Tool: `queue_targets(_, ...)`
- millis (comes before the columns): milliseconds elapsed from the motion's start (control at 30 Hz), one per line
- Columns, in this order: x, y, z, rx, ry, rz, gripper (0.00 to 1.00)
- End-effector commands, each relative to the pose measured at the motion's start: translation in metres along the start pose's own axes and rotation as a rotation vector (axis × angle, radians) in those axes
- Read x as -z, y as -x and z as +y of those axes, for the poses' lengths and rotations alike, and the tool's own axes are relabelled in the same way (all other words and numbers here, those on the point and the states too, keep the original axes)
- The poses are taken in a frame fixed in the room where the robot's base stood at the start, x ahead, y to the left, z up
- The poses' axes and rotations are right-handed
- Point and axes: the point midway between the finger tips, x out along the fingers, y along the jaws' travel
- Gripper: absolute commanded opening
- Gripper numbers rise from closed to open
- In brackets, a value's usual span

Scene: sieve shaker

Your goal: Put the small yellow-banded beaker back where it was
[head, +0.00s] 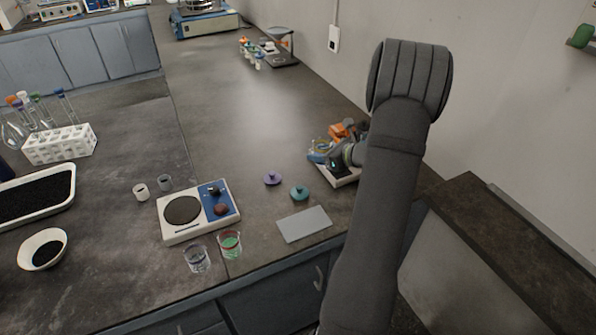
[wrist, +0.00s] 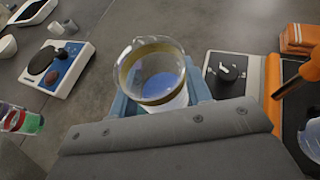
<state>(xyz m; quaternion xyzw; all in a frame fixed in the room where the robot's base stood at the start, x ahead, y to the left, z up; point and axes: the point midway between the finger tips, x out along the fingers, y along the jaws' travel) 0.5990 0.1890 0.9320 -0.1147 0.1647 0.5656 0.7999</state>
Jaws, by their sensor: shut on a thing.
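In the head view my gripper (head: 322,154) is at the right of the bench, partly hidden by my arm, over or beside a white-edged device (head: 346,181). The device's black knob (wrist: 229,72) shows right of the beaker in the wrist view. I cannot tell whether the beaker touches a surface.
Purple (head: 272,178) and teal (head: 299,193) lidlike pieces and a grey plate (head: 305,224) lie between. Orange items (head: 341,131) are close behind my gripper.

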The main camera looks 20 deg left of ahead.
Motion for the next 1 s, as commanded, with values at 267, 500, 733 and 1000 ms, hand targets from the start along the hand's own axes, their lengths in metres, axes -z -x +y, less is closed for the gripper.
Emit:
queue_targets(267, -0.007, 0.014, -0.023, 0.304, -0.129, 0.0, 0.2)
queue_targets(500, -0.005, 0.02, -0.029, 0.401, -0.169, 0.0, 0.2)
queue_targets(733, 0.001, -0.017, -0.022, 0.406, -0.174, 0.0, 0.2)
queue_targets(1000, 0.011, -0.083, -0.01, 0.406, -0.173, 0.0, 0.2)
